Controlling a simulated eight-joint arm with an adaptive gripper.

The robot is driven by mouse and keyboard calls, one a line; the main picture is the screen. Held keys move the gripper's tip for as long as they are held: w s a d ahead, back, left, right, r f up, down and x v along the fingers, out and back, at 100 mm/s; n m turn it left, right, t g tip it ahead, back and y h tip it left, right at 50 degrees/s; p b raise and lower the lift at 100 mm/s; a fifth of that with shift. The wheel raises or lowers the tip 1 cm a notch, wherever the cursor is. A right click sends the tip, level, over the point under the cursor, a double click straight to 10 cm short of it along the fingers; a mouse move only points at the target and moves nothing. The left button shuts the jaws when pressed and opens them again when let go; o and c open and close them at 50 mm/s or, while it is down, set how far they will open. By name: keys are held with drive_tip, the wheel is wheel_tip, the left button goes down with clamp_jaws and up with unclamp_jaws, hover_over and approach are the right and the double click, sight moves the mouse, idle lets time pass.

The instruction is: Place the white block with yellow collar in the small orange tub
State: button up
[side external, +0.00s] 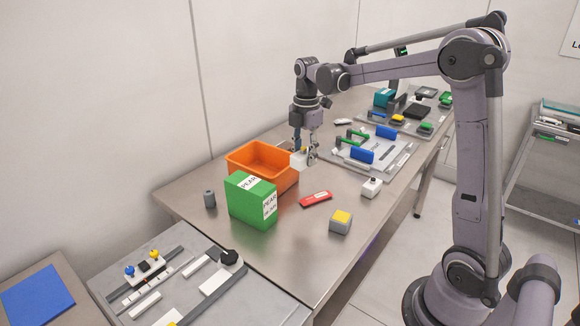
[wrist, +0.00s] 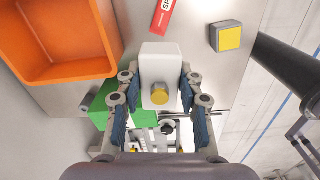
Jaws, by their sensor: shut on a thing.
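The white block with yellow collar (wrist: 160,68) is between the fingers of my gripper (wrist: 160,105) in the wrist view, its round yellow part facing the camera. In the side view the block (side external: 299,159) is partly hidden by the fingers of my gripper (side external: 304,155). My gripper is shut on it. The small orange tub (side external: 236,158) stands on the metal table just left of my gripper. In the wrist view the tub (wrist: 110,57) is at the upper left, apart from the block, and the part of its inside that shows looks empty.
A green PEAR box (side external: 250,202) stands in front of the tub. A red packet (side external: 316,199), a grey block with a yellow top (side external: 341,221), a small white block (side external: 372,187) and a grey cylinder (side external: 210,199) are nearby. A fixture plate (side external: 400,160) with blue blocks lies behind right.

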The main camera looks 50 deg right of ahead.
drive_tip(key=w+d, duration=0.3)
drive_tip(key=w, duration=0.8)
drive_tip(key=n, duration=0.1)
approach(265, 169)
drive_tip(key=s+a+r, duration=0.4)
wheel_tip(265, 169, down, 10)
drive_tip(key=shift+a, duration=0.15)
drive_tip(key=shift+f, duration=0.1)
drive_tip(key=o, duration=1.2)
